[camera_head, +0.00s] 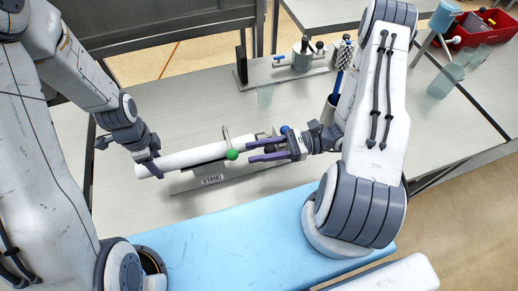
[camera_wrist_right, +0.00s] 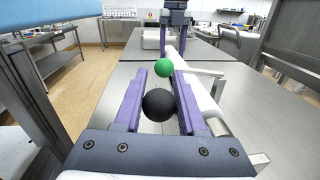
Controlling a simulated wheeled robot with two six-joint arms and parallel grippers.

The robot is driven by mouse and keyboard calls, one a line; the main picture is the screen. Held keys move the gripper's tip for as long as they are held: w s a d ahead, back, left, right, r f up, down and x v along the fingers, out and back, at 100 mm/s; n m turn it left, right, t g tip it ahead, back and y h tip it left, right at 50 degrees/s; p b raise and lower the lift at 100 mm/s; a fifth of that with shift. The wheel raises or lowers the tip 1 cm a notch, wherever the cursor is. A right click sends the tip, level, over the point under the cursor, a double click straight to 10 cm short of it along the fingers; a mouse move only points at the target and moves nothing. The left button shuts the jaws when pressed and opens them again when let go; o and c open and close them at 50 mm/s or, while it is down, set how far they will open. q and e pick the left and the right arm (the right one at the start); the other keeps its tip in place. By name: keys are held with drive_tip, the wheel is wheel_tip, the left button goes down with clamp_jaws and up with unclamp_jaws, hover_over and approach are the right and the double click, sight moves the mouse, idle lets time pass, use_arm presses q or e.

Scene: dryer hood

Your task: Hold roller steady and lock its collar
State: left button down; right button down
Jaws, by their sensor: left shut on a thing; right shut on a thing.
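The white roller (camera_head: 195,156) lies along the metal stand labelled STAND (camera_head: 238,176); it also shows in the right wrist view (camera_wrist_right: 196,88). My left gripper (camera_head: 150,168) is shut on the roller's left end. My right gripper (camera_head: 264,152) is at the roller's right end, shut on a black ball knob (camera_wrist_right: 158,104), which sits between its purple fingers. A green ball (camera_head: 232,154) sits just beyond the fingertips, beside the roller; it also shows in the right wrist view (camera_wrist_right: 164,69). The collar itself is not clearly visible.
A blue ball (camera_head: 284,129) is close behind my right gripper. A blue mat (camera_head: 240,245) lies in front.

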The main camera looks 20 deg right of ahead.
drive_tip(key=shift+w+r+m, duration=0.1)
drive_tip(key=shift+w+m, duration=0.05)
drive_tip(key=shift+m, duration=0.25)
idle(0.4)
drive_tip(key=w+m, duration=0.1)
drive_tip(key=m, duration=0.1)
drive_tip(key=w+r+m, duration=0.1)
drive_tip(key=w+m, duration=0.1)
drive_tip(key=w+r+m, duration=0.1)
drive_tip(key=m, duration=0.1)
drive_tip(key=shift+w+r+h, duration=0.2)
drive_tip(key=shift+r+h, duration=0.05)
drive_tip(key=shift+h, duration=0.15)
drive_tip(key=shift+w+r+m+g, duration=0.1)
drive_tip(key=shift+w+m+g, duration=0.2)
drive_tip(key=shift+w+m, duration=1.1)
drive_tip(key=shift+s+m, duration=0.2)
drive_tip(key=shift+m, duration=0.1)
drive_tip(key=c, duration=0.5)
unclamp_jaws()
